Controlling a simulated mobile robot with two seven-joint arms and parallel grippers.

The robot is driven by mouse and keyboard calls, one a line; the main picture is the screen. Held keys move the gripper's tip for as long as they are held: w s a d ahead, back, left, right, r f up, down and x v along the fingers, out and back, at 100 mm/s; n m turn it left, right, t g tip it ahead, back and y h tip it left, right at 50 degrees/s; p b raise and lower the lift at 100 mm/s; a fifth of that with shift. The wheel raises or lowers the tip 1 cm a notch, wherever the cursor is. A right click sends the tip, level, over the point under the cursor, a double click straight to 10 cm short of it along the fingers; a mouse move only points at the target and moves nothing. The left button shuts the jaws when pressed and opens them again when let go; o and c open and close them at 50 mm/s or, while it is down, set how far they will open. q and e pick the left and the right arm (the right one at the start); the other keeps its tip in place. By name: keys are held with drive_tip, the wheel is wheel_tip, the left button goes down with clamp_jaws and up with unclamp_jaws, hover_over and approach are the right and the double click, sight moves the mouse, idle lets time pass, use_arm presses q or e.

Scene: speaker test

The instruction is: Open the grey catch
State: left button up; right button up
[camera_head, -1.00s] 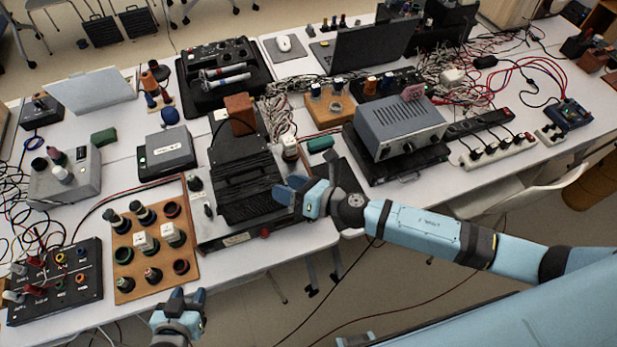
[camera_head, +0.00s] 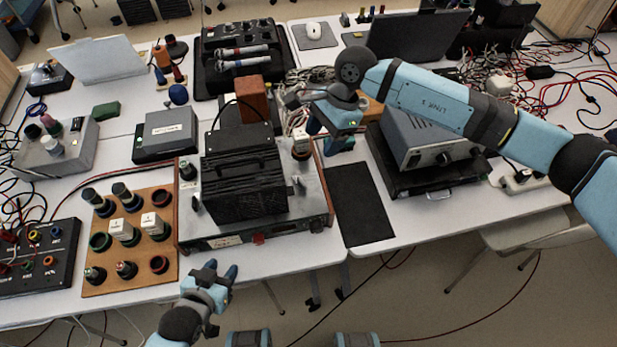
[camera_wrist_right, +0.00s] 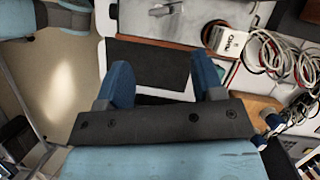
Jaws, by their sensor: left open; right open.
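A black ribbed box (camera_head: 245,178) stands on a silver-topped tester (camera_head: 312,205) with wooden sides. Small grey metal catches sit on its top, one right of the box (camera_head: 297,186) and one left (camera_head: 195,205); I cannot tell whether they are fastened. A metal piece (camera_wrist_right: 165,8) on the tester top shows at the upper edge of the right wrist view. My right gripper (camera_head: 325,138) is open and empty, above the tester's right rear; its fingers (camera_wrist_right: 163,72) are apart over a dark mat. My left gripper (camera_head: 221,269) is open and empty in front of the tester.
A black mat (camera_head: 361,203) lies right of the tester. A white labelled block (camera_head: 301,146) stands at its right rear, also in the wrist view (camera_wrist_right: 224,40). A wooden peg board (camera_head: 132,280) is left; a grey power supply (camera_head: 425,150) is right, partly behind my arm.

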sight(302, 181)
use_arm(q)
drive_tip(key=shift+s+a+r+p, duration=0.1)
drive_tip(key=shift+a+r+p, duration=0.15)
drive_tip(key=shift+r+p, duration=0.5)
use_arm(e)
drive_tip(key=x, duration=1.3)
drive_tip(key=shift+s+a, duration=0.15)
drive_tip(key=shift+s, duration=0.05)
